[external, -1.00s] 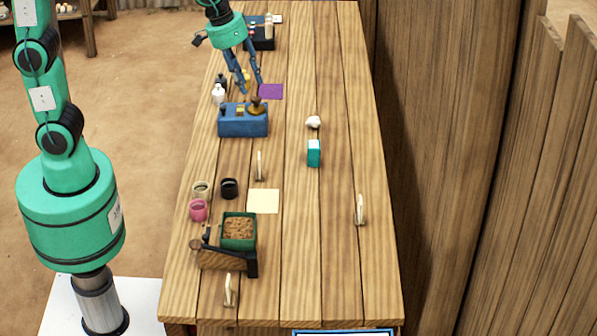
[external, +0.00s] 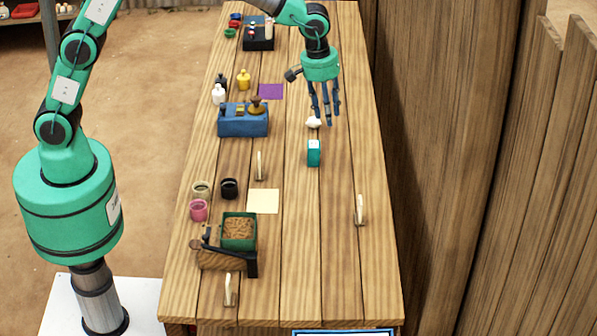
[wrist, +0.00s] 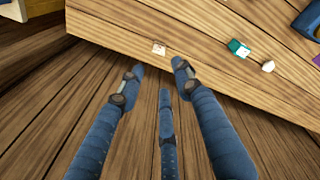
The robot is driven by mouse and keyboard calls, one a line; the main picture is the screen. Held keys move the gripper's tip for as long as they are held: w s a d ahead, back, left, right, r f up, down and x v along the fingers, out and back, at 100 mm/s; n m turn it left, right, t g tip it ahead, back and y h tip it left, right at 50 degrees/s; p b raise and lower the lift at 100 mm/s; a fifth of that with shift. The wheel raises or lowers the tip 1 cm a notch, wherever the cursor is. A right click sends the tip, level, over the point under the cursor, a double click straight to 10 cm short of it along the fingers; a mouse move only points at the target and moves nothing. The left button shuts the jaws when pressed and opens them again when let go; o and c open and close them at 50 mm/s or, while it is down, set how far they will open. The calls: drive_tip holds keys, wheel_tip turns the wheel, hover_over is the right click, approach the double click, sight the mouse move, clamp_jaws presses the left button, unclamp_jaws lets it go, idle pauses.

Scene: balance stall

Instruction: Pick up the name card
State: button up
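A small pale card (external: 360,210) stands near the right edge of the table, seen nearly edge-on. In the wrist view a small white card with a reddish mark (wrist: 159,49) shows near the table edge, beyond my fingertips; it looks like the same one. Two similar pale upright pieces stand at the left middle (external: 259,165) and front left (external: 229,290). I cannot read which is the name card. My gripper (external: 325,112) is open and empty, fingers pointing down, above the table's right side, farther back than the right-hand card. Its spread fingers also show in the wrist view (wrist: 160,76).
A teal box (external: 313,153) and a white lump (external: 313,122) sit near my fingers. A blue box (external: 242,122), purple square (external: 270,91), cream square (external: 263,201), jars and a green tray (external: 239,216) are left. The front right is clear.

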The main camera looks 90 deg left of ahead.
drive_tip(key=w+a+f+n+p, duration=0.1)
drive_tip(key=w+f+n+p, duration=0.1)
drive_tip(key=w+f, duration=0.6)
drive_tip(key=n+g+p, duration=0.1)
drive_tip(key=n+g, duration=0.1)
drive_tip(key=n, duration=0.1)
hover_over(362, 203)
drive_tip(key=a, duration=0.1)
wheel_tip(362, 203, down, 13)
drive_tip(key=shift+w+a, duration=0.2)
drive_tip(key=shift+w, duration=0.05)
drive_tip(key=shift+f, duration=0.2)
wheel_tip(362, 203, down, 8)
drive_tip(key=shift+f, duration=0.15)
drive_tip(key=shift+s+f+p, duration=0.1)
drive_tip(key=shift+f+p, duration=0.2)
drive_tip(key=shift+f, duration=2.3)
